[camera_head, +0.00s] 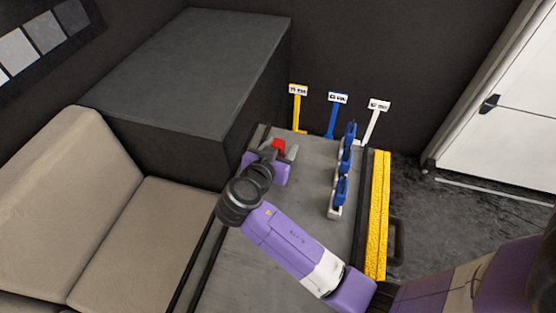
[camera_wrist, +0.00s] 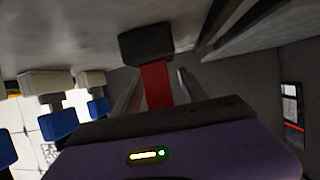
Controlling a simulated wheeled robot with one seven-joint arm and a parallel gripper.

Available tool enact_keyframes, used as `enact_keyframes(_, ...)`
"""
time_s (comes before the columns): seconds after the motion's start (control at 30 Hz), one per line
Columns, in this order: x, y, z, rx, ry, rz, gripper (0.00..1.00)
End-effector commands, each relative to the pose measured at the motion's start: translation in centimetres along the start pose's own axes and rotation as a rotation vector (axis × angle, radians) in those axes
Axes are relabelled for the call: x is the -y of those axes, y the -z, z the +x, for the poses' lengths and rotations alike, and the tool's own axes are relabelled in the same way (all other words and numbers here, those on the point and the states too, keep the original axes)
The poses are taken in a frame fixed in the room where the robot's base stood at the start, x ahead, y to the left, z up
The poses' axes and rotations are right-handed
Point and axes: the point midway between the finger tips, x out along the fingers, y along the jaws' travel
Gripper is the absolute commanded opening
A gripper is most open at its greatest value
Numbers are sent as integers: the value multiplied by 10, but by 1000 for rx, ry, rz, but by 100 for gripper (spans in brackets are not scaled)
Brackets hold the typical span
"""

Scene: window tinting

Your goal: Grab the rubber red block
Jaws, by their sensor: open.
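The red rubber block (camera_head: 278,145) is at the far end of the grey cart top, by my gripper (camera_head: 279,154). The wrist view shows its red part (camera_wrist: 157,86) with a dark block-shaped part (camera_wrist: 145,42) at the end against the grey surface. My gripper (camera_wrist: 158,82) is open, with one finger on each side of the red part. A gap shows on both sides in the wrist view. My gripper's body hides the lower end of the red part there. In the head view my wrist and gripper partly cover the block.
Blue-and-white tools (camera_head: 345,160) stand in a row on the cart's right side, beside a yellow strip (camera_head: 377,210). Yellow, blue and white tagged posts (camera_head: 299,105) stand at the far edge. A dark box (camera_head: 190,75) and a beige seat (camera_head: 130,235) are left. The cart's middle is clear.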

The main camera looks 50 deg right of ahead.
Motion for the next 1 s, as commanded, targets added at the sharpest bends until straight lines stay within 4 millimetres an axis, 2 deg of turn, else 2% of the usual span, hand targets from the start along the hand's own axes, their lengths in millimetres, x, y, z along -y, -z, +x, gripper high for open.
enact_keyframes(0.3, 0, 0, 6, 1, 0, 0, 51)
enact_keyframes(0.57, 0, 0, 6, 1, 0, 0, 0)
enact_keyframes(1.0, 0, 4, 4, 0, 1, 1, 0)
